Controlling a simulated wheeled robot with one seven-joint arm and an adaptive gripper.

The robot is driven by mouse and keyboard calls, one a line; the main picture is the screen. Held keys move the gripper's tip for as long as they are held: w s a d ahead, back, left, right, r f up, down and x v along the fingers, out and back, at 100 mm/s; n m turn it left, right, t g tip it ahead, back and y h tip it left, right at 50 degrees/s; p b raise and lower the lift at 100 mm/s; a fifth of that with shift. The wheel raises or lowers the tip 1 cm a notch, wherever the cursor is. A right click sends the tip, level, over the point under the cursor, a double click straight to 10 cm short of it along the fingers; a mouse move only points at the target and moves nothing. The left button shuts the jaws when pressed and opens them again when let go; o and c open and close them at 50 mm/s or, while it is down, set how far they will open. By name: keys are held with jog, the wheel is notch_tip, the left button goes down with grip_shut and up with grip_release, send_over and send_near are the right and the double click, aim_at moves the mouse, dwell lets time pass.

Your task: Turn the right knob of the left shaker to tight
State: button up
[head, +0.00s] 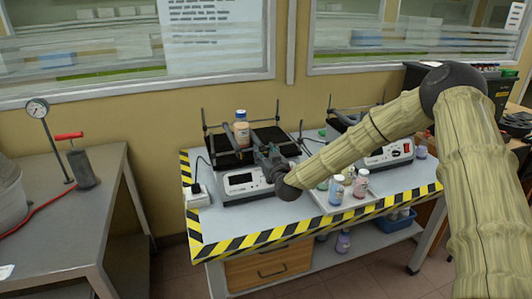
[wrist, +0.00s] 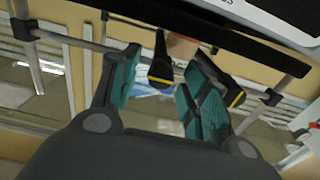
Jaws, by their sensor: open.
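The left shaker (head: 238,189) has a white body with a display and a black platform with upright rods. A capped bottle (head: 241,130) stands on it. My gripper (head: 270,157) is in front of the right side of this shaker and hides part of its front and platform. In the wrist view my gripper (wrist: 163,68) is open, with teal pads apart. Two dark parts with yellow bands, one at the gap (wrist: 160,72) and one behind the right finger (wrist: 234,97), show near the black platform edge (wrist: 215,30). I cannot tell whether either is the right knob, or its setting.
A second shaker (head: 390,155) stands to the right, beyond my arm. Several small bottles (head: 337,190) stand on the table right of my gripper. The table (head: 222,232) has a yellow-black striped edge. A white socket box (head: 196,197) is at its left, and a grey bench (head: 60,205) stands further left.

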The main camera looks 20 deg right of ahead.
jog(key=shift+c, duration=0.5)
grip_shut()
jog(key=shift+d, duration=0.15)
